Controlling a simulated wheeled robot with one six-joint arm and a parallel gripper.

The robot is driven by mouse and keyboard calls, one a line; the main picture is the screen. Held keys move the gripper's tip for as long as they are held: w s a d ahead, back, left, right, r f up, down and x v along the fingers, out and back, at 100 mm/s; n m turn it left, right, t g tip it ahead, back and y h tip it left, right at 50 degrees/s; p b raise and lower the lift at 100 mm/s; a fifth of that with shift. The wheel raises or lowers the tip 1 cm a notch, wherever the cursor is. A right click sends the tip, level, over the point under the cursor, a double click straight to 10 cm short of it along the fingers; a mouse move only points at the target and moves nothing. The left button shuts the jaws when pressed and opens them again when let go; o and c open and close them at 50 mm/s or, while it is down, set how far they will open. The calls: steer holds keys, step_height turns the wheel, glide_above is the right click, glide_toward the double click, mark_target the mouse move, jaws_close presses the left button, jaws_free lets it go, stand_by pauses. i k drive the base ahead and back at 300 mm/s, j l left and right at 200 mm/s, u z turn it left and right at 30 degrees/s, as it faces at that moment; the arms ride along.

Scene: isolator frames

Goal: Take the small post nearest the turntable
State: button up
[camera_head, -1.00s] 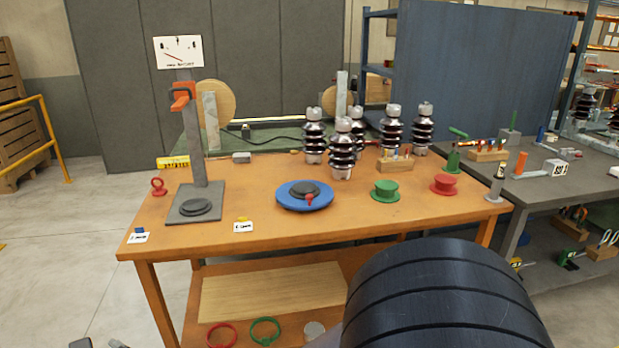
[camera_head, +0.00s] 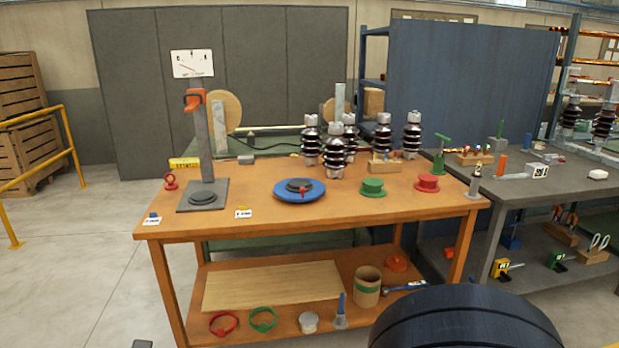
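The turntable (camera_head: 284,195) is a blue disc with a black centre and a small red knob, in the middle of the orange workbench. Several small posts, dark ribbed insulators with silver caps and bases, stand upright behind it. The front post (camera_head: 336,154) looks nearest the turntable and stands apart from it, behind and to the right. Other posts are a left one (camera_head: 311,142), a back one (camera_head: 350,133), one by the wooden block (camera_head: 382,135) and a right one (camera_head: 412,138). My gripper is not in view; a dark rounded part of my arm shows at the bottom right.
On the bench (camera_head: 345,209) stand a gauge stand (camera_head: 204,150), a green spool (camera_head: 372,188), a red spool (camera_head: 427,182) and a wooden block with small pegs (camera_head: 385,166). A grey table (camera_head: 540,187) adjoins at right. Floor is clear at left.

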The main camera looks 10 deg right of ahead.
mark_target(335, 148)
steer(key=i+z, duration=0.15)
steer(key=z, duration=0.3)
steer(key=i+l+z, duration=0.1)
steer(key=z, duration=0.4)
steer(key=i+j+z, duration=0.1)
steer(key=z, duration=0.35)
steer(key=i+j, duration=0.3)
steer(key=i, duration=0.15)
steer(key=i+j, duration=0.25)
steer(key=i, duration=0.2)
steer(key=i+j, duration=0.3)
steer(key=i, duration=0.15)
steer(key=i+j, duration=0.3)
steer(key=i, duration=0.2)
